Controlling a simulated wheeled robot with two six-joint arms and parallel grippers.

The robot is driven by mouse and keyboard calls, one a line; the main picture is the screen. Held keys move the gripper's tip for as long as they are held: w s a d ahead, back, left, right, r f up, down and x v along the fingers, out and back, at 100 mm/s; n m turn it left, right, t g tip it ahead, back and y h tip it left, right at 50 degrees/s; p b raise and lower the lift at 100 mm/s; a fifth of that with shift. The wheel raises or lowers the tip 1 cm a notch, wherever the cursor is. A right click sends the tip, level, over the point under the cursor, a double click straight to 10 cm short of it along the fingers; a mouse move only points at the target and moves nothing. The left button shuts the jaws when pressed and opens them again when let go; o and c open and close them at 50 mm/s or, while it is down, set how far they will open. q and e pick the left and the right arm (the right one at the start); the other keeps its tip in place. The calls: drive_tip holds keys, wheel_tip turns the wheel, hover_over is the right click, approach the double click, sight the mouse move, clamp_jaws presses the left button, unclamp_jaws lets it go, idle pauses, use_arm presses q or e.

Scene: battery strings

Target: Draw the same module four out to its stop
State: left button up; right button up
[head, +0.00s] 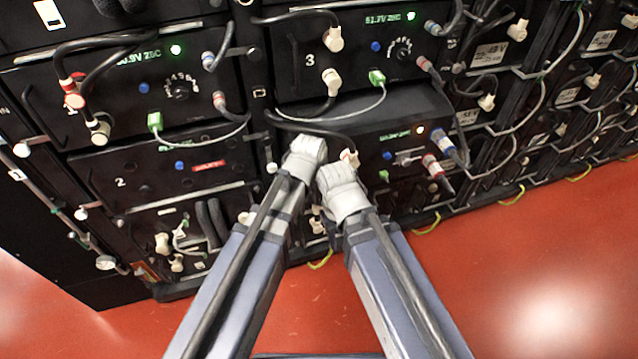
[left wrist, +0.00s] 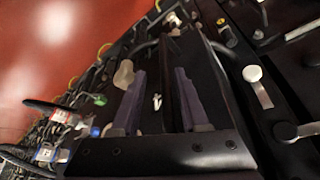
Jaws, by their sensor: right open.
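The black module four (head: 375,113) sits below the module marked 3, standing out from the rack so its top shows.
Module 3 (head: 340,65) is above, with a black cable and a white plug at its left. Module 2 (head: 150,165) is to the left. A green plug (head: 377,77) and red-and-blue cable connectors (head: 440,140) sit nearby. The red floor (head: 530,270) is clear at the right.

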use_arm(q)
drive_tip(key=shift+a, duration=0.1)
drive_tip(key=shift+r+p, duration=0.4)
drive_tip(key=p+v, duration=0.6)
drive_tip(key=v, duration=0.1)
drive_tip(key=shift+s, duration=0.1)
drive_tip(key=s+a+f+n+g, duration=0.1)
drive_tip(key=s+a, duration=0.2)
drive_tip(key=a, duration=0.3)
drive_tip(key=s+a+n+g+y, duration=0.1)
drive_tip(key=s+a, duration=0.1)
drive_tip(key=a, duration=0.3)
drive_tip(key=s+a+f+n+g, duration=0.1)
drive_tip(key=s+a, duration=0.2)
drive_tip(key=a, duration=0.3)
drive_tip(key=s+d+m+g+y, duration=0.1)
drive_tip(key=s+d+m, duration=0.2)
drive_tip(key=d, duration=0.8)
drive_tip(key=s, duration=0.2)
drive_tip(key=shift+s+r+m+g+y, duration=0.2)
drive_tip(key=shift+s+m+g+y, duration=0.1)
drive_tip(key=shift+s, duration=0.05)
